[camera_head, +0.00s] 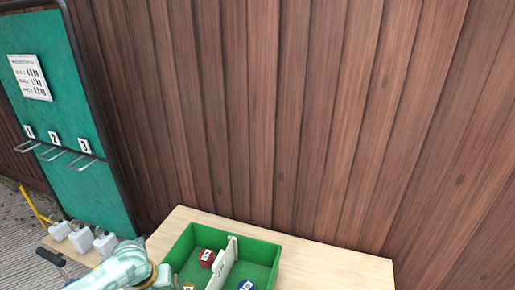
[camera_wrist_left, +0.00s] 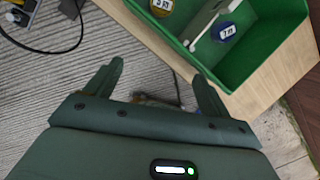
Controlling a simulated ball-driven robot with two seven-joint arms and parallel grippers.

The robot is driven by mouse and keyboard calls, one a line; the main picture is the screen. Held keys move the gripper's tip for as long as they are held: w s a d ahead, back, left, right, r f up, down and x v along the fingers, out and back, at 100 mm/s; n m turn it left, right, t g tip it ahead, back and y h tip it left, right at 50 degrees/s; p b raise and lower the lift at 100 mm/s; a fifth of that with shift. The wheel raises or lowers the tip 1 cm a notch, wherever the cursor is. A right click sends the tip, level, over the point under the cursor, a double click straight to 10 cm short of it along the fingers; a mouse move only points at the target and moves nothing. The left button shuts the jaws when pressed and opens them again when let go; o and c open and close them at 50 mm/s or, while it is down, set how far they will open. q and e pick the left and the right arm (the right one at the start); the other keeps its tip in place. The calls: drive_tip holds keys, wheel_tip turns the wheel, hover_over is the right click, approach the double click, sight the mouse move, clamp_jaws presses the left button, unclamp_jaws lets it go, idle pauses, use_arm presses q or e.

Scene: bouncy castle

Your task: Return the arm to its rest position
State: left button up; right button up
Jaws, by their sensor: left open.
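My left arm (camera_head: 126,266) shows as a pale green link at the bottom left of the head view, beside the green tray. My left gripper (camera_wrist_left: 158,82) shows in the left wrist view, with its two dark green fingers spread apart and nothing between them. It points toward the grey ground and the table's edge, with the tray beyond it. My right arm and gripper are in neither view.
A green divided tray (camera_head: 267,250) on a wooden table (camera_head: 345,268) holds a red item (camera_head: 206,257) and a blue item (camera_head: 246,285). A teal board (camera_head: 75,110) with hooks stands left, white containers (camera_head: 82,238) below it. A wooden wall (camera_head: 300,110) stands behind.

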use_arm(q)
drive_tip(key=w+a+f+n+t, duration=0.4)
drive_tip(key=w+a+n, duration=0.1)
drive_tip(key=n, duration=1)
drive_tip(key=s+a+f+n+y, duration=0.1)
drive_tip(key=s+f+n, duration=1)
drive_tip(key=s+f, duration=0.4)
drive_tip(key=s+d+f+n+g, duration=0.1)
drive_tip(key=s+d+f+g, duration=0.1)
drive_tip(key=s, duration=1.1)
drive_tip(key=s+d+f+n+g, duration=0.2)
drive_tip(key=s+f, duration=0.3)
drive_tip(key=s, duration=0.9)
drive_tip(key=s+d+f+n+g+p, duration=0.1)
drive_tip(key=s+d+f+g, duration=0.1)
drive_tip(key=s, duration=1.2)
wheel_tip(320, 180, down, 2)
drive_tip(key=shift+d+f+n+g, duration=0.2)
drive_tip(key=shift+d+n+g, duration=0.15)
drive_tip(key=shift+d, duration=0.2)
